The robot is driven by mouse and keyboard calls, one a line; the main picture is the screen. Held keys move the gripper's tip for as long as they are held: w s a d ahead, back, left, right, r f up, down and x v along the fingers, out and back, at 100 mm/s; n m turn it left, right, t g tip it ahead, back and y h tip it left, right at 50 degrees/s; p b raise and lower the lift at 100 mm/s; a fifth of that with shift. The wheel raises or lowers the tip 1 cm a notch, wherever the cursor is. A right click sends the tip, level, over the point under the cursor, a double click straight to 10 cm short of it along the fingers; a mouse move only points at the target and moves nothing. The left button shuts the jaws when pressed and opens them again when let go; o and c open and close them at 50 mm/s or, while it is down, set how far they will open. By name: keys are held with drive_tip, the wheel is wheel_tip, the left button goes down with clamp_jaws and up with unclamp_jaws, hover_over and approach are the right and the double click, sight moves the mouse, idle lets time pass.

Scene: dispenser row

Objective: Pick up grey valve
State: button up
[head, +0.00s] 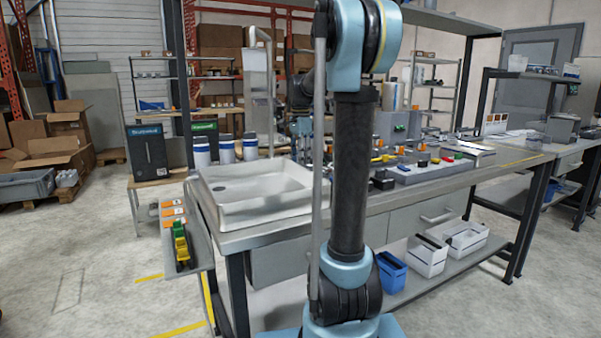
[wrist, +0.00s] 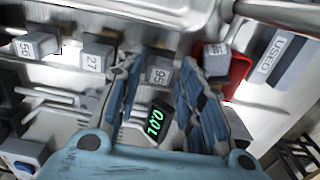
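In the wrist view my gripper (wrist: 158,65) is open, with its two blue-grey fingers apart. A grey block labelled 95 (wrist: 159,73) shows between the fingertips; I cannot tell whether they touch it. Similar grey blocks labelled 56 (wrist: 38,46) and 27 (wrist: 97,57) stand to the left, and another numbered one (wrist: 215,58) stands to the right beside a red part. None is clearly identifiable as the grey valve. A lit green display (wrist: 157,122) shows between the fingers. In the head view my arm hides part of the bench, and the gripper cannot be made out clearly.
A long workbench (head: 400,200) carries a white basin (head: 262,208) at left and several small coloured parts right of my arm. A part labelled USED (wrist: 280,55) and a metal rod are near the gripper's right. Bins (head: 391,272) stand on the lower shelf.

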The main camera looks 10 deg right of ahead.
drive_tip(key=shift+f, duration=0.95)
clamp_jaws()
